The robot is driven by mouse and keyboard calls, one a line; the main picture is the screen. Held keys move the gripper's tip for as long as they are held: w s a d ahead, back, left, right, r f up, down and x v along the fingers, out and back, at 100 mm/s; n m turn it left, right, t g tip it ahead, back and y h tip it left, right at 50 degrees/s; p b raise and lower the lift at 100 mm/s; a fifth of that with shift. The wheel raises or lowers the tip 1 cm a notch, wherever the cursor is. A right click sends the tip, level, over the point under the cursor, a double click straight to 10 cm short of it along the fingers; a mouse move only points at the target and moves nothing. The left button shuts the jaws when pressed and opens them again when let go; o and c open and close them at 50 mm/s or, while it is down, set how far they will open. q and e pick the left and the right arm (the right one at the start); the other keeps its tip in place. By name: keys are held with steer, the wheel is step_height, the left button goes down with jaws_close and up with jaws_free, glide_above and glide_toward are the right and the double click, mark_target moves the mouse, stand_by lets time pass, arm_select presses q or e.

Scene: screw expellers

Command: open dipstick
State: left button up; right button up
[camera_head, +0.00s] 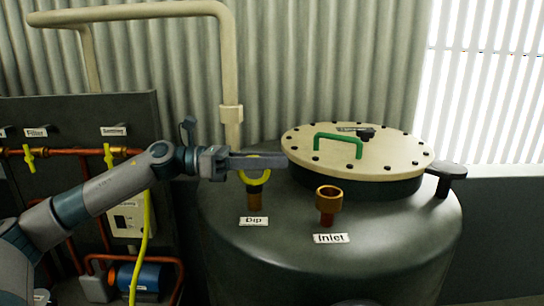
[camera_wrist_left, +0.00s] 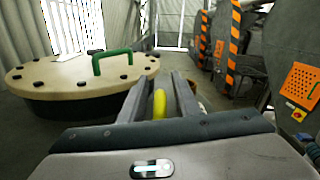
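The dipstick has a yellow ring handle (camera_head: 255,181) and stands upright in a brown fitting (camera_head: 254,200) behind the "Dip" label on the dark tank. My left gripper (camera_head: 262,161) reaches in from the left, level, with its fingers at the top of the ring. In the left wrist view, the yellow handle (camera_wrist_left: 159,104) lies between the two fingers of my left gripper (camera_wrist_left: 160,92). The fingers are apart, and the handle looks narrower than the gap. Contact cannot be told. The fingers hide part of the ring's top. My right gripper is not in view.
A round cream lid (camera_head: 385,152) with a green handle (camera_head: 338,141) rises close to the fingertips. A brass inlet fitting (camera_head: 329,200) stands to the right of the dipstick. A vertical cream pipe (camera_head: 230,75) and a dark panel (camera_head: 75,120) with yellow valves are behind and left.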

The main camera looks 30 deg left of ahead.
arm_select(q)
jaws_close()
